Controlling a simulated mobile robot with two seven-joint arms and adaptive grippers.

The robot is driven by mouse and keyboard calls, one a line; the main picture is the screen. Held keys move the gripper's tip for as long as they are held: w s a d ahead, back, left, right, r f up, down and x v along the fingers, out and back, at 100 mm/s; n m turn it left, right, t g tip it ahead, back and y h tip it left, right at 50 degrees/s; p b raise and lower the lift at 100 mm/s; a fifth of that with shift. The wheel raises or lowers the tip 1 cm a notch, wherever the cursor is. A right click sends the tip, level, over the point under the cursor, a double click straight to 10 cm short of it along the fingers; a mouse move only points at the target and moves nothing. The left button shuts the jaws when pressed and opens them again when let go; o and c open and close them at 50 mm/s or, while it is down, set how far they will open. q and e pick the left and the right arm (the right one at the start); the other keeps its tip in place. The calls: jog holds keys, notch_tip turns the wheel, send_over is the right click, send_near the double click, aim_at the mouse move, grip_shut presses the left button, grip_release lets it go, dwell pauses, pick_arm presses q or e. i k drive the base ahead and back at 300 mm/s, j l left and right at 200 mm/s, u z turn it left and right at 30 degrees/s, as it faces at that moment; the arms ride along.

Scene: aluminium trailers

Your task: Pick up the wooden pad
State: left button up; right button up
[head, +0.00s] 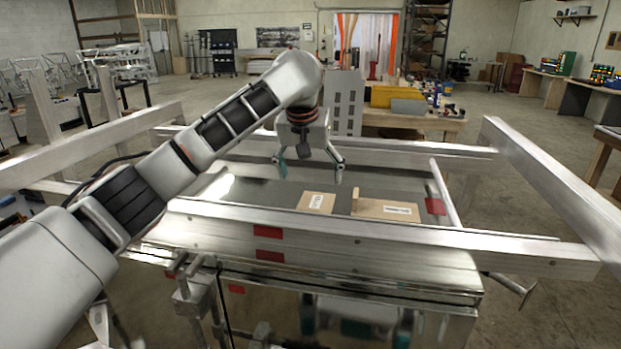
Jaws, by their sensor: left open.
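Two flat tan pieces with white labels lie on the grey trailer bed, and I cannot tell for certain which is the wooden pad. The smaller tan piece (310,199) lies on the left. The longer tan piece (372,208) lies to its right and has a short upright part at its left end. My left gripper (311,173) points down with its fingers spread, empty. In the picture it is just above the smaller piece, apart from it. My right gripper is not in view.
The aluminium trailer's near rail (340,245) runs between me and the tan pieces. A slanted rail (545,180) stands on the right. A red patch (435,206) is beside the longer piece. A wooden workbench (425,122) with a yellow box (392,95) stands behind.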

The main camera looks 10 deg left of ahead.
aim_at(382, 210)
jog(key=k, duration=1)
